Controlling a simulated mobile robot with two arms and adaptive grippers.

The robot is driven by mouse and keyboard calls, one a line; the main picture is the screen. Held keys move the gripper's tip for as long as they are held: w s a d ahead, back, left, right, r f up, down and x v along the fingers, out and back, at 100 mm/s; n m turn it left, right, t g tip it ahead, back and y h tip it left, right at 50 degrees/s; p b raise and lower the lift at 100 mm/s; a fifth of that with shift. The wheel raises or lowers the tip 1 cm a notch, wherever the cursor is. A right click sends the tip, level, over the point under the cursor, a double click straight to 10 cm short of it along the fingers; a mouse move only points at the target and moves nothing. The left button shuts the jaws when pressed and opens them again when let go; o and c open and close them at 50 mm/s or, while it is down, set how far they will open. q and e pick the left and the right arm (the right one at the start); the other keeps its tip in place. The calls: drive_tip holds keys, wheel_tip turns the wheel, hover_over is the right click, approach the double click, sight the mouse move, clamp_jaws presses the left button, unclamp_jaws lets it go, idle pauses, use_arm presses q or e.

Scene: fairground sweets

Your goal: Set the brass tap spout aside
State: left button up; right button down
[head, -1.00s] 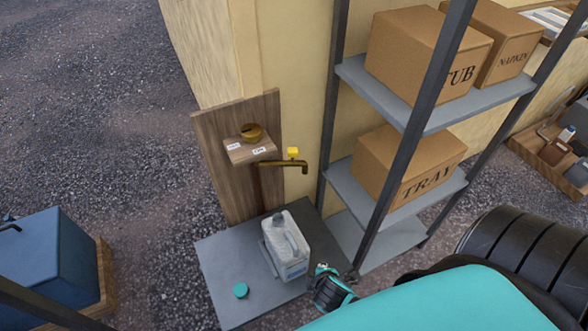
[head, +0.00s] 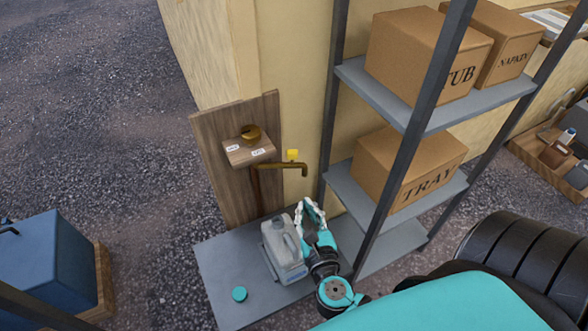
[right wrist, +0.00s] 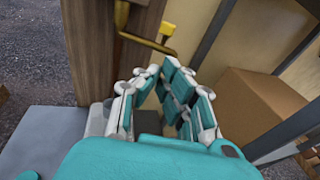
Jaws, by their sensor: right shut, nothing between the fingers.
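The brass tap spout (head: 285,167) sticks out to the right from the wooden board, its end bent down; it also shows in the right wrist view (right wrist: 150,42). A yellow handle (head: 292,155) sits on it. My right gripper (head: 308,208) is below the spout's bent end, apart from it, fingers pointing up towards it, with nothing held. In the right wrist view its fingers (right wrist: 168,78) lie just below the spout. A translucent jug (head: 284,252) stands on the grey slab, left of the gripper. My left gripper is not in view.
A teal cap (head: 239,293) lies on the grey slab (head: 222,265). A small labelled shelf (head: 247,151) with a brass piece (head: 251,133) is on the wooden board (head: 215,155). Right of my gripper, a metal rack (head: 405,150) holds cartons. A blue box (head: 45,265) stands at left.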

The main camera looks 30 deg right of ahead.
drive_tip(key=p, duration=0.2)
approach(284, 164)
drive_tip(key=w+d, duration=0.4)
drive_tip(key=w, duration=0.1)
drive_tip(key=shift+s+a+r, duration=0.15)
drive_tip(key=shift+s+r, duration=0.1)
drive_tip(key=shift+r, duration=0.15)
